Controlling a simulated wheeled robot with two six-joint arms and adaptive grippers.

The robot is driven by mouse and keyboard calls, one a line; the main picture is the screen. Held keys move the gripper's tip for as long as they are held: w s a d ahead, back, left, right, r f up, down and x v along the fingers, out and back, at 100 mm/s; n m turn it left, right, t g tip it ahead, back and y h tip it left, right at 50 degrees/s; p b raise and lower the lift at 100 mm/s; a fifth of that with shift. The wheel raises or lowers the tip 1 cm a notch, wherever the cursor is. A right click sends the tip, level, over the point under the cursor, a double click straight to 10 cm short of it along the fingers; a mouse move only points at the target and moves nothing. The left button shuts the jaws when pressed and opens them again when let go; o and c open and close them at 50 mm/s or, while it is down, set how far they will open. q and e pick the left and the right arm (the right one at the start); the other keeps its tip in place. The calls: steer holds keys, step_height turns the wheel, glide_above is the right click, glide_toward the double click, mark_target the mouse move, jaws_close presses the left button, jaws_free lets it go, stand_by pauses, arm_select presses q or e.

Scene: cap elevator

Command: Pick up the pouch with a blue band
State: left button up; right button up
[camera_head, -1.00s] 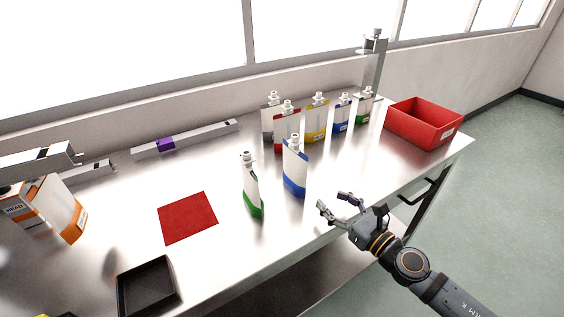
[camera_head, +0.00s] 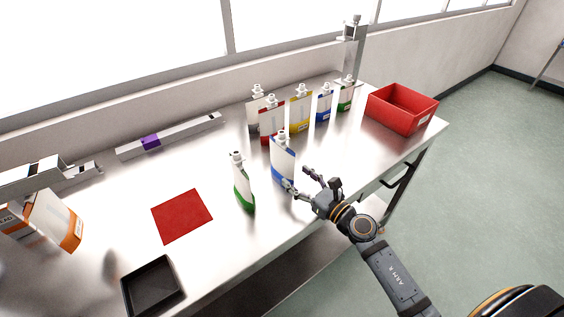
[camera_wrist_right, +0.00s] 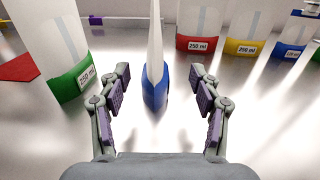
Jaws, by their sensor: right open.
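A white pouch with a blue band (camera_head: 283,160) stands upright near the front of the table. In the right wrist view the blue-banded pouch (camera_wrist_right: 154,85) shows edge-on, between and slightly beyond my fingers. My right gripper (camera_head: 299,180) is open beside this pouch at its lower right. In the wrist view the open right gripper (camera_wrist_right: 160,92) has a finger on each side, with gaps to the pouch. A second blue-banded pouch (camera_head: 324,103) stands in the back row and is partly seen in the wrist view (camera_wrist_right: 297,35). My left gripper is not in view.
A green-banded pouch (camera_head: 243,185) stands close on the left, near my finger in the wrist view. Red (camera_head: 271,122), yellow (camera_head: 301,108) and green-banded pouches stand behind. A red bin (camera_head: 402,108), red mat (camera_head: 181,216) and black tray (camera_head: 153,287) are on the table.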

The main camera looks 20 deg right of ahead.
mark_target(286, 169)
steer(key=x, duration=0.2)
steer(key=p+x, duration=0.1)
steer(key=x, duration=0.2)
steer(key=shift+s+a+f, duration=0.2)
steer(key=shift+a+f, duration=0.05)
steer(key=shift+a, duration=0.05)
steer(key=shift+w+f, duration=0.1)
steer(key=c, duration=1)
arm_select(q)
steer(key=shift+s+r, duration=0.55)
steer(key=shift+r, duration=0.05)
arm_select(e)
steer(key=shift+r+p, duration=0.4)
steer(key=shift+r, duration=0.25)
arm_select(q)
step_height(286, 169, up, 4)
steer(key=p, duration=0.3)
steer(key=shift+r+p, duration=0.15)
steer(key=shift+p, duration=0.2)
arm_select(e)
steer(key=s+a+r, duration=0.3)
steer(key=s+r, duration=0.8)
steer(key=s, duration=0.2)
steer(key=shift+s+a+r, duration=0.3)
steer(key=shift+a+r, duration=0.05)
steer(key=shift+r, duration=0.05)
